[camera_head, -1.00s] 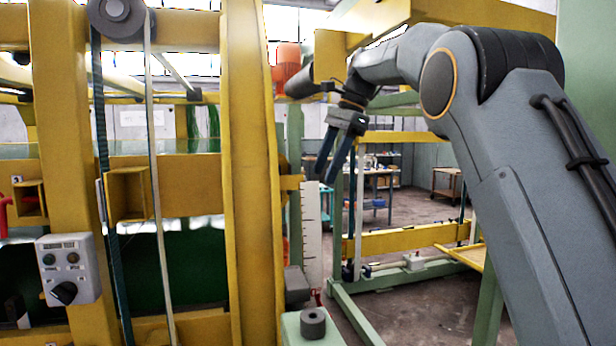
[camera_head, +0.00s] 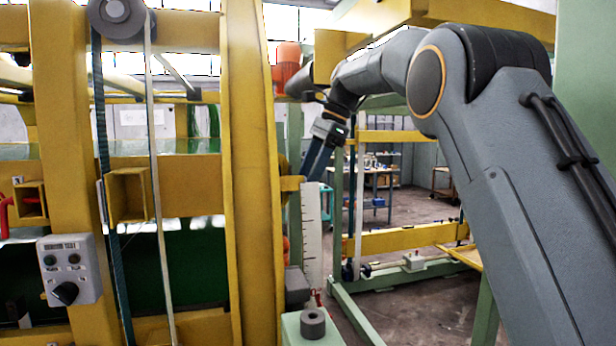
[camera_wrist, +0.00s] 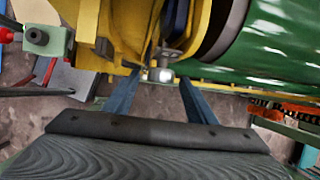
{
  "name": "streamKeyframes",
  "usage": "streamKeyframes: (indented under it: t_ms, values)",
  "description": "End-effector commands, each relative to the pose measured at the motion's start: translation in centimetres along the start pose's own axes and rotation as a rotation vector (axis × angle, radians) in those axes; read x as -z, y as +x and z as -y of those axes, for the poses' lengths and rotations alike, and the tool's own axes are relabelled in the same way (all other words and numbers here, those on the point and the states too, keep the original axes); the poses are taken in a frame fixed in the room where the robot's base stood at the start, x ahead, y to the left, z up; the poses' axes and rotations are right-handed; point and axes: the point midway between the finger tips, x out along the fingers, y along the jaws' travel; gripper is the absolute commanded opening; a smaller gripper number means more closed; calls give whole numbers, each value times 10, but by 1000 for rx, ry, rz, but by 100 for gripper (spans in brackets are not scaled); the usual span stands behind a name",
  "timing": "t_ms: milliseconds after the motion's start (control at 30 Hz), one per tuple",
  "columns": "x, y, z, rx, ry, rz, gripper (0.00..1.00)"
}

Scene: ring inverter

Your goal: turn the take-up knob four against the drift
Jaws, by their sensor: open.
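My gripper (camera_head: 317,160) is open beside the tall yellow frame, above a white scale plate (camera_head: 311,235). In the wrist view its two blue fingers (camera_wrist: 160,92) are spread. A small silver round fitting (camera_wrist: 161,74) shows between them, at a yellow bracket; the fingers do not visibly close on it. I cannot tell whether this fitting is take-up knob four. A grey round knob (camera_head: 312,322) sits on a green block below the scale plate, well below my gripper. A green block with a round grey piece (camera_wrist: 37,37) shows at the wrist view's upper left.
The yellow frame (camera_head: 250,170) stands close to the left of my gripper. A grey control box (camera_head: 69,270) with a black selector is on the left post. A large green roller (camera_wrist: 260,50) lies close by in the wrist view. Open floor shows behind at right.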

Motion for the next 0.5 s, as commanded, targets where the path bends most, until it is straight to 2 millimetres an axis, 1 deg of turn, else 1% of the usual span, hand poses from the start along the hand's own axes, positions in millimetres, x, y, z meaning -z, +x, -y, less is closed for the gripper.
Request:
streamKeyframes:
  t_ms: [267,300,367,500]
  values:
    - [0,2,0,1,-1,0,51]
    - [0,2,0,1,-1,0,50]
    - [0,2,0,1,-1,0,39]
    - [0,2,0,1,-1,0,16]
